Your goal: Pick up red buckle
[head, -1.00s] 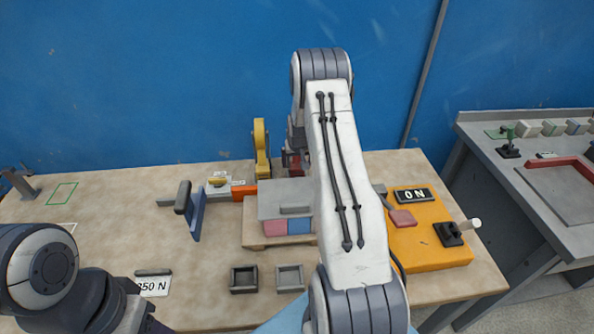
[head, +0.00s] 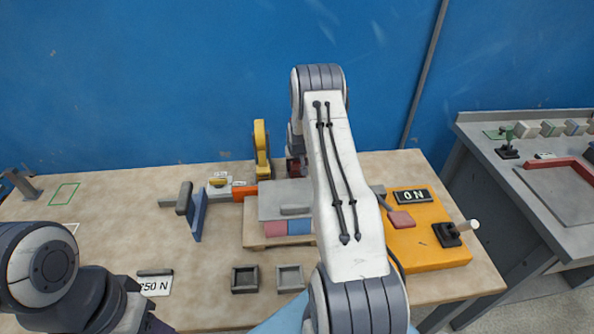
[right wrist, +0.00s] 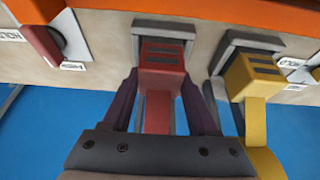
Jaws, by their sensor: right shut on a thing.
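The red buckle (right wrist: 160,70) sits in a dark grey holder in the right wrist view, with its red strap running toward my wrist. My right gripper (right wrist: 160,88) has its dark fingers on both sides of the buckle and is shut on it. In the head view my right arm covers most of this spot, and only a dark red bit of the buckle (head: 293,170) shows at the back of the table. My left arm is at the lower left of the head view; its fingers are out of the picture.
A yellow buckle (right wrist: 250,75) sits in its own holder close beside the red one. A red knob (right wrist: 42,42) is on the other side. In the head view, a grey block (head: 285,200) on a wooden pallet and an orange box (head: 430,245) with an ON sign stand nearer.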

